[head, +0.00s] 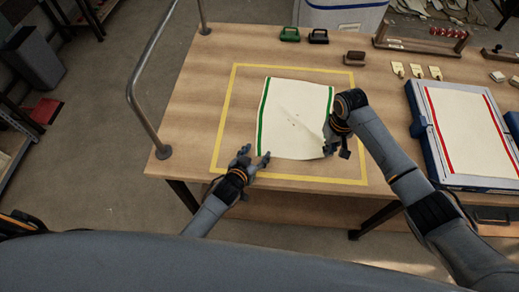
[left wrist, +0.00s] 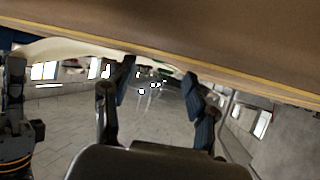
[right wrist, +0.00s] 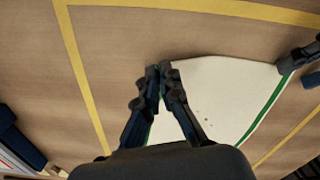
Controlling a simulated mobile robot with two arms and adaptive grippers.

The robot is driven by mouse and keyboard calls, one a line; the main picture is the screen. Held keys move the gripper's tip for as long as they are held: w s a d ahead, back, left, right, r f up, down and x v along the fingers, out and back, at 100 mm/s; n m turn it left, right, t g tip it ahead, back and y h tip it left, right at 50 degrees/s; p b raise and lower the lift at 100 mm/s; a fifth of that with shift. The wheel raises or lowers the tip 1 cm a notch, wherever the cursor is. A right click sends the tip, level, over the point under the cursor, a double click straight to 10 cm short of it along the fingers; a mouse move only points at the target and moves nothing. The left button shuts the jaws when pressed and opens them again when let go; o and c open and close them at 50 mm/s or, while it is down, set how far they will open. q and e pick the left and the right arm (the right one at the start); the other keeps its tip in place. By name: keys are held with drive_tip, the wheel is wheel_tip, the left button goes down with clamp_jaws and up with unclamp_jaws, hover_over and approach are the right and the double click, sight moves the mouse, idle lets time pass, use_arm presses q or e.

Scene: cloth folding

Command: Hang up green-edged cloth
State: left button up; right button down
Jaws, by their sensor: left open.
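The green-edged cloth (head: 290,105) is white with a green stripe along each side. It lies on the wooden table inside a yellow outline. My left gripper (head: 252,160) is at the cloth's near left corner, at the table's front side. Its fingers are apart in the left wrist view (left wrist: 160,80). My right gripper (head: 332,147) is at the near right corner. In the right wrist view its fingertips (right wrist: 160,72) are together on the edge of the cloth (right wrist: 225,90), which looks pinched between them. The exact corner is hidden by the fingers.
A curved metal rail (head: 146,75) stands at the table's left edge. A red-edged cloth (head: 468,130) lies on a blue tray (head: 428,140) at right. Table left of the outline is clear.

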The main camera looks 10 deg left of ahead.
idle(0.3)
use_arm(q)
drive_tip(key=shift+w+d+f, duration=0.15)
drive_tip(key=shift+w+f, duration=0.15)
drive_tip(key=shift+w, duration=0.1)
drive_tip(key=shift+s+f, duration=0.2)
drive_tip(key=c, duration=1.2)
drive_tip(key=shift+a, duration=0.2)
drive_tip(key=shift+f, duration=0.1)
drive_tip(key=shift+a, duration=0.1)
drive_tip(key=r, duration=0.4)
drive_tip(key=shift+w+r, duration=0.2)
drive_tip(key=shift+w, duration=0.1)
drive_tip(key=shift+r, duration=0.55)
